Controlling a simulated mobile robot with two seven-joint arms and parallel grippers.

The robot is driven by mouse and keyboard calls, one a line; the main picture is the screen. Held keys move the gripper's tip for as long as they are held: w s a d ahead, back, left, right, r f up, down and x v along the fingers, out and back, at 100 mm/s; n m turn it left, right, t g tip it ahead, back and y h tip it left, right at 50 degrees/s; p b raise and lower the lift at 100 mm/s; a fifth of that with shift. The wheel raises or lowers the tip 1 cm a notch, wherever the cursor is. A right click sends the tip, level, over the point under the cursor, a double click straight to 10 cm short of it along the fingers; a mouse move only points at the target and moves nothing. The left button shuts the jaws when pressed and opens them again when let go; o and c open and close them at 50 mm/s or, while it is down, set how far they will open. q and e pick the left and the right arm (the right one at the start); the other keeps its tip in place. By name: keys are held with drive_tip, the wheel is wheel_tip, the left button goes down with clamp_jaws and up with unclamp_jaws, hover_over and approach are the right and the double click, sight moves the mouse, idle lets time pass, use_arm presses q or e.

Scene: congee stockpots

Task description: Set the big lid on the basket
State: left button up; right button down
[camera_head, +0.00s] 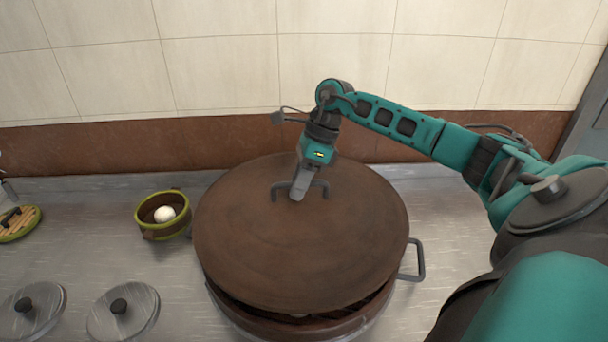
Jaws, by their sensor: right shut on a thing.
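The big lid (300,248) is a wide brown disc with a dark bar handle on top. My right gripper (298,194) comes down from above and is shut on that handle. The lid is over the round brown basket (285,328), and a dark gap shows between lid and basket along the front edge. The lid hides most of the basket and all of its inside. I cannot tell whether the lid touches the basket at the back. My left gripper is not in view.
A green-rimmed brown pot (148,229) holding a white ball (164,214) stands left of the basket. Two small grey lids (122,312) lie at front left. A grey metal loop handle (418,262) sticks out at the basket's right. A tiled wall (220,70) stands behind.

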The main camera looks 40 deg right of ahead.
sight(299, 203)
drive_tip(key=shift+w+d, duration=0.1)
drive_tip(key=shift+f+b, duration=0.3)
drive_tip(key=shift+f, duration=0.45)
drive_tip(key=shift+f+b, duration=1.1)
drive_tip(key=shift+f, duration=0.9)
drive_tip(key=shift+f+b, duration=0.6)
drive_tip(key=shift+b, duration=0.05)
